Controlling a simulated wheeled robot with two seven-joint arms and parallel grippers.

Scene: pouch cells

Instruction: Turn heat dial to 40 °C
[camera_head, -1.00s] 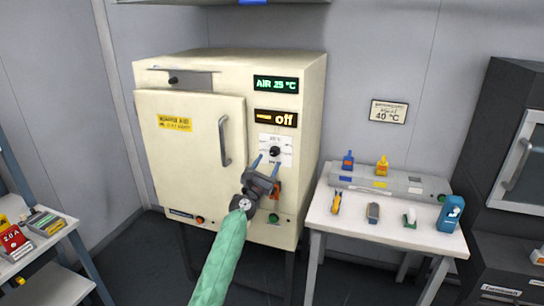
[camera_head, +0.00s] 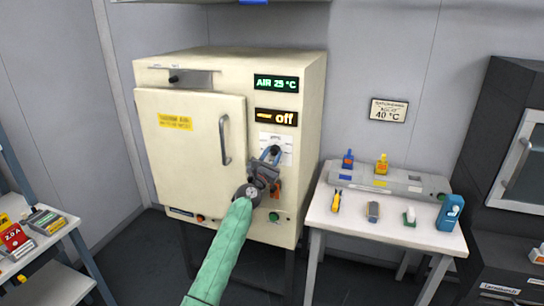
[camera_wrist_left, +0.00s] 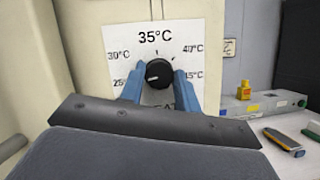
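The heat dial (camera_wrist_left: 158,73) is a round black knob on a white scale plate (camera_wrist_left: 112,38) marked from 25 °C to 45 °C. Its white mark points to the lower left. In the head view the dial (camera_head: 275,149) is partly hidden by my fingers. My left gripper (camera_head: 271,153) is at the dial, with one blue finger on each side of it. The fingers look open around the knob; I cannot tell whether they touch it. The oven's orange display (camera_head: 276,117) reads off, and the green display (camera_head: 276,84) reads AIR 25 °C. My right gripper is not in view.
The oven door (camera_head: 190,150) with its upright handle (camera_head: 225,140) is left of the dial. An orange-red part (camera_head: 276,188) and a green button (camera_head: 273,217) lie below it. A white table (camera_head: 385,228) with small items stands at right. A wall sign (camera_head: 388,111) reads 40 °C.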

